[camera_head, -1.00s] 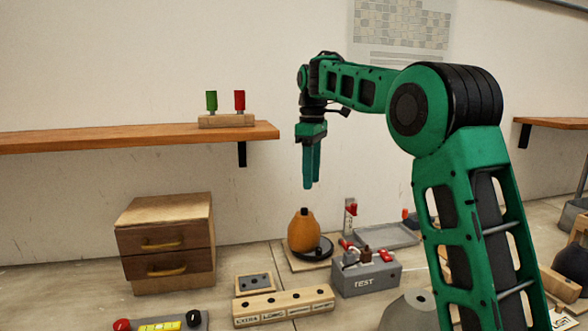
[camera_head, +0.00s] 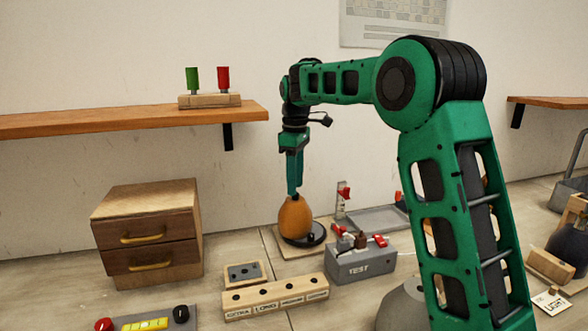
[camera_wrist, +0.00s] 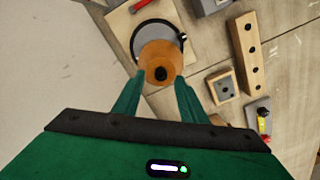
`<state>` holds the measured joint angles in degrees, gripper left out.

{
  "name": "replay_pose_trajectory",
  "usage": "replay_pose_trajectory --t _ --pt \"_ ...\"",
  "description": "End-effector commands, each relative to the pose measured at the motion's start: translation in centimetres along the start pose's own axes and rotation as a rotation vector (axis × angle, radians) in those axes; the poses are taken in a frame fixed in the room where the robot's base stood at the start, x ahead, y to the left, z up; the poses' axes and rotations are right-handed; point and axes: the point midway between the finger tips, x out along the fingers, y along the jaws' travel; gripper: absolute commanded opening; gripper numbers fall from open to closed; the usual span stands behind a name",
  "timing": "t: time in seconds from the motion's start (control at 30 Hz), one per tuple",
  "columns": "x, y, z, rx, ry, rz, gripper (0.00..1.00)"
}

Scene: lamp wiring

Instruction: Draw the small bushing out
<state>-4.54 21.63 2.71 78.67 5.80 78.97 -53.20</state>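An orange rounded lamp body (camera_head: 295,217) stands on a round black base on a wooden board (camera_head: 287,250). A small black piece, which looks like the bushing (camera_wrist: 160,73), sits at the centre of its top in the wrist view. My gripper (camera_head: 295,192) points down right above the lamp body. It also shows in the wrist view (camera_wrist: 159,78), with its two fingers apart on either side of the black piece and nothing held between them. In the head view the fingertips cover the black piece, so I cannot tell whether they touch it.
A small block with dark holes (camera_head: 234,282) and a long labelled wooden block with holes (camera_head: 283,303) lie in front. A grey TEST box (camera_head: 345,268) stands to the right, before a grey tray (camera_head: 375,218). A drawer cabinet (camera_head: 120,214) is at left, below a shelf (camera_head: 110,122).

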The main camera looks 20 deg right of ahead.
Motion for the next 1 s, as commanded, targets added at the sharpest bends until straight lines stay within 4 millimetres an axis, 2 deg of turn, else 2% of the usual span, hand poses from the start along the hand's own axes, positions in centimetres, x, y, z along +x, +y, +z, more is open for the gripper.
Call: replay_pose_trajectory --t 0.2,0.57,0.63,0.73,0.83,0.87,0.9,1.0 --pt "2.0 0.0 0.0 0.001 0.0 -0.001 0.38" --pt "2.4 0.0 0.0 0.0 0.001 0.0 0.38" --pt "2.4 0.0 0.0 0.0 0.001 0.0 0.26" --pt "2.4 0.0 0.0 0.0 0.0 0.0 0.02" --pt "2.4 0.0 0.0 0.0 0.0 0.0 0.0" --pt "2.4 0.0 0.0 0.0 0.0 0.0 0.08" --pt "2.4 0.0 0.0 0.0 0.0 0.0 0.0" --pt "2.4 0.0 0.0 0.0 0.0 0.0 0.0"
